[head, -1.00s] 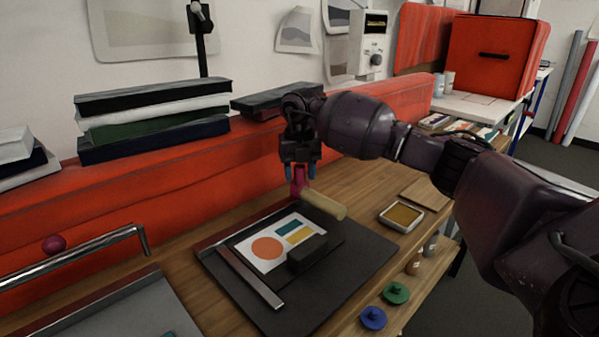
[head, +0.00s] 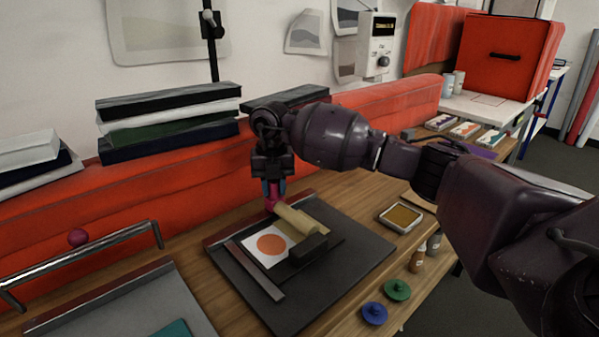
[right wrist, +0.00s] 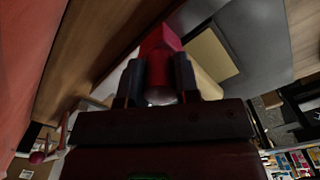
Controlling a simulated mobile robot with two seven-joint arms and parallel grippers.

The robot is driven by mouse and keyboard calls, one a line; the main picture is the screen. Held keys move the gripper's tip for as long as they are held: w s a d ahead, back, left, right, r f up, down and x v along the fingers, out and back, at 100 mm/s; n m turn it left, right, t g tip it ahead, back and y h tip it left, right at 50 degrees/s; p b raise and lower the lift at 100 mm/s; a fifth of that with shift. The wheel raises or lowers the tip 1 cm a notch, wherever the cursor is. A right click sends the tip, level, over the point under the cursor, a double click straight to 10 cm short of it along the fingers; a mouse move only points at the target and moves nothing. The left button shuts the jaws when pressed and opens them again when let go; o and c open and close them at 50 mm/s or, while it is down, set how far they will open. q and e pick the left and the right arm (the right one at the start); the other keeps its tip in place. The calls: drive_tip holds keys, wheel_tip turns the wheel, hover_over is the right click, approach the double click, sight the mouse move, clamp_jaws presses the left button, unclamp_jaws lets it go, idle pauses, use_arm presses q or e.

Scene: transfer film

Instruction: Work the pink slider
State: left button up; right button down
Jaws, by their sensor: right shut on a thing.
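The pink slider (head: 271,206) sits at the far edge of the dark board (head: 345,279), at one end of a beige roller (head: 297,219). My right gripper (head: 273,188) is shut on the slider from above. In the right wrist view the pink slider (right wrist: 158,68) stands between the two fingers. The roller lies over part of a white card with an orange circle (head: 271,244); the card's coloured bars are hidden. A black block (head: 308,248) rests at the card's near side. My left gripper is not in view.
A metal rail with a magenta ball (head: 78,237) stands at the left. Stacked books (head: 170,125) lie on the red ledge behind. A shallow tray (head: 402,217), bottles (head: 417,259), and green (head: 397,289) and blue (head: 374,313) knobs are right of the board.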

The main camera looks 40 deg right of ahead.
drive_tip(key=a, duration=0.3)
drive_tip(key=a+p, duration=0.1)
drive_tip(key=a, duration=0.2)
drive_tip(key=a+p, duration=0.1)
drive_tip(key=a, duration=0.2)
drive_tip(key=shift+s+r, duration=0.2)
drive_tip(key=shift+s, duration=0.15)
drive_tip(key=shift+a+f, duration=0.2)
drive_tip(key=shift+a, duration=0.3)
drive_tip(key=c, duration=0.8)
unclamp_jaws()
drive_tip(key=shift+c, duration=0.2)
drive_tip(key=shift+r, duration=0.1)
